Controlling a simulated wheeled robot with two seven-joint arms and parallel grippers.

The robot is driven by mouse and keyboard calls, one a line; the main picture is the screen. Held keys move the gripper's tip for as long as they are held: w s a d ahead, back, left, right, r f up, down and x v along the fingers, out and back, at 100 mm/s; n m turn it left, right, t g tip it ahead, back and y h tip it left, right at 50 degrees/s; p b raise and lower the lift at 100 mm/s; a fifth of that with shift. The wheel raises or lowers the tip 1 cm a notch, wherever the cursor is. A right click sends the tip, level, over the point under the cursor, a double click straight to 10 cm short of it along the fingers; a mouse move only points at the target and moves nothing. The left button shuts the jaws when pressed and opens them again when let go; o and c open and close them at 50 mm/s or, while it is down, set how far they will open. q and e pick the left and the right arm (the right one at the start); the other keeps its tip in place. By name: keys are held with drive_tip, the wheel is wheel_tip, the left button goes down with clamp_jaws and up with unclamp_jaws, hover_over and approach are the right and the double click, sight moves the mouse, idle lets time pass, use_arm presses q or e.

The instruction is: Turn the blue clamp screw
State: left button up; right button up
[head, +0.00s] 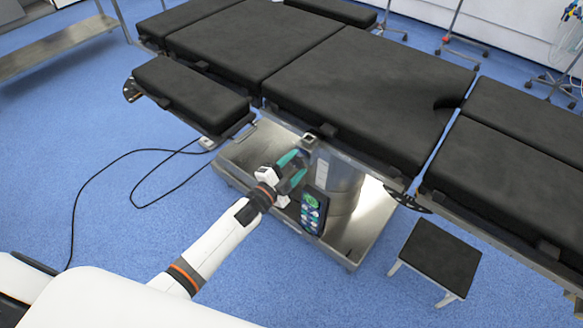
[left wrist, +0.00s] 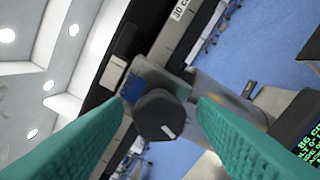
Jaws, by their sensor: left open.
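A grey clamp (left wrist: 163,80) sits on the side rail of the operating table in the left wrist view. A dark, faceted knob (left wrist: 158,115) sticks out of it toward the camera, and a small blue part (left wrist: 133,89) shows beside the knob. In the head view the clamp (head: 308,140) is small, under the table edge, and its screw cannot be made out. My left gripper (head: 299,164) is open just below the clamp. In the left wrist view its teal fingers stand either side of the knob, apart from it as far as I can tell. My right gripper is not in view.
The black-padded operating table (head: 360,85) overhangs the gripper. Its column (head: 340,180) and metal base (head: 240,155) stand close by, with a hanging control pendant (head: 313,210) near my left wrist. A black step stool (head: 440,255) stands at the right. Open blue floor and a cable lie left.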

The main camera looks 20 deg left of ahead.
use_arm(q)
drive_tip(key=v, duration=1.2)
drive_tip(key=s+a+f+n+g+y, duration=0.1)
drive_tip(key=s+f+n+g+y, duration=0.2)
drive_tip(key=f, duration=0.6)
drive_tip(key=s+a+f+n+g+p, duration=0.1)
drive_tip(key=s+a+f+n+g, duration=0.1)
drive_tip(key=s+f, duration=0.55)
drive_tip(key=s+a+f+n+g+y, duration=0.1)
drive_tip(key=s+f+n+g+y, duration=0.15)
drive_tip(key=f, duration=0.75)
drive_tip(key=s+d+f+n+g, duration=0.1)
drive_tip(key=s+f+n+g, duration=0.2)
drive_tip(key=s, duration=1)
drive_tip(key=s+d+f+n+g+p, duration=0.1)
drive_tip(key=s+f+n+g, duration=0.2)
drive_tip(key=s+f, duration=0.6)
drive_tip(key=s+g, duration=0.2)
drive_tip(key=s, duration=0.1)
drive_tip(key=shift+s+f+y, duration=0.15)
drive_tip(key=shift+s+y, duration=0.2)
drive_tip(key=shift+s, duration=0.05)
drive_tip(key=shift+g, duration=0.25)
drive_tip(key=shift+c, duration=1.4)
drive_tip(key=shift+s+a, duration=0.1)
drive_tip(key=shift+s, duration=0.1)
drive_tip(key=shift+c, duration=0.3)
